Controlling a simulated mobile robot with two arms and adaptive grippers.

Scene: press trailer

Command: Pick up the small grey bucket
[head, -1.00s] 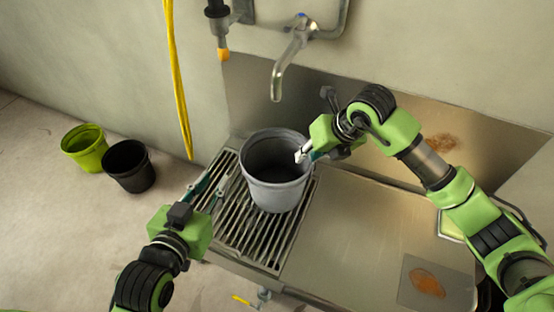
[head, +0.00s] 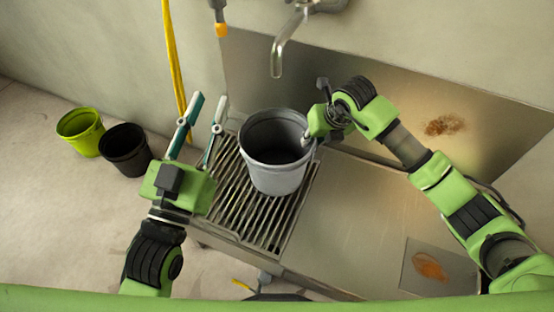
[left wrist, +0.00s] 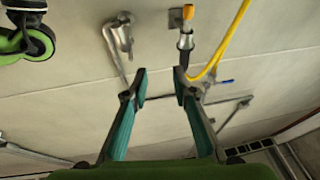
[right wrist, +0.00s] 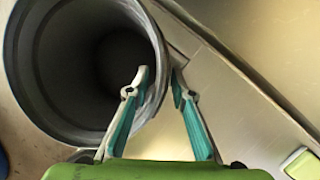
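The small grey bucket (head: 276,178) stands upright on the slatted metal grate, its dark inside facing up. My right gripper (head: 306,139) is at the bucket's right rim. In the right wrist view, the fingers (right wrist: 161,73) are apart, with the bucket's rim (right wrist: 158,45) running between them. One finger is over the bucket's mouth and the other is outside the wall. My left gripper (head: 208,104) is open and empty, left of the bucket and clear of it. Its spread fingers (left wrist: 160,76) also show in the left wrist view, pointing toward the wall.
The grate (head: 262,220) adjoins a flat steel counter (head: 345,225) on the right. A lime bucket (head: 80,133) and a black bucket (head: 126,151) stand on the floor at left.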

